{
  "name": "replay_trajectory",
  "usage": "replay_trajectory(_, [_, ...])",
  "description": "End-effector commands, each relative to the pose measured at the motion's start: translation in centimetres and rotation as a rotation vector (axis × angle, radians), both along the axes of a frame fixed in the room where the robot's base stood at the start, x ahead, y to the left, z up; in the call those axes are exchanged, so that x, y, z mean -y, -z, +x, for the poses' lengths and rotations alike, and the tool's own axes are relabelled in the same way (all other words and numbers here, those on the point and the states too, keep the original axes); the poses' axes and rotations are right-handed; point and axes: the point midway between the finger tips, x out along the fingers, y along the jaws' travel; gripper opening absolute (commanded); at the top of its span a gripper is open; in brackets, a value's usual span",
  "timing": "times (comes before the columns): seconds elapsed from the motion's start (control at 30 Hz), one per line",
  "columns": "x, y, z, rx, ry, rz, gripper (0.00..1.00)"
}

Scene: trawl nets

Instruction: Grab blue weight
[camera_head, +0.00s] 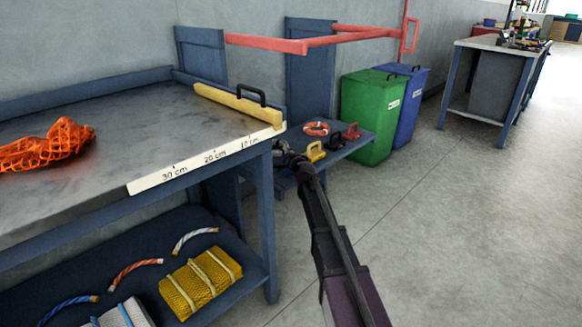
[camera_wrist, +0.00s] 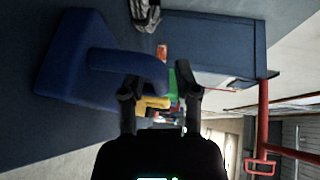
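The blue weight (camera_wrist: 75,60) fills the left of the wrist view, with its blue handle (camera_wrist: 125,62) reaching right toward my fingers. My gripper (camera_wrist: 160,88) is open. The handle's end shows between the two fingertips, and the left finger overlaps it; whether they touch, I cannot tell. In the head view my gripper (camera_head: 297,163) is at the left end of the low blue bench (camera_head: 345,148).
A yellow weight (camera_head: 316,152), a red weight (camera_head: 352,131) and an orange ring (camera_head: 316,128) share the bench. A green bin (camera_head: 368,115) and a blue bin (camera_head: 412,100) stand behind. The tall worktable (camera_head: 120,130) is close on the left. Floor on the right is clear.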

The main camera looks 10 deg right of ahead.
Motion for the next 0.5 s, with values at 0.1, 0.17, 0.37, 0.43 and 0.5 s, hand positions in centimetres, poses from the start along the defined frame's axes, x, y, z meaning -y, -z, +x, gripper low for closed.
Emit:
replay_trajectory(0.1, [0.0,0.0,0.0,0.0,0.0,0.0,0.0])
replay_trajectory(0.17, [0.0,0.0,0.0,0.0,0.0,0.0,0.0])
replay_trajectory(0.37, [0.03,-0.07,0.03,0.002,0.002,0.0,0.0])
replay_trajectory(0.43, [0.03,-0.07,0.02,0.002,0.002,0.0,0.0])
replay_trajectory(0.5, [0.03,-0.09,0.03,0.002,0.001,0.0,0.0])
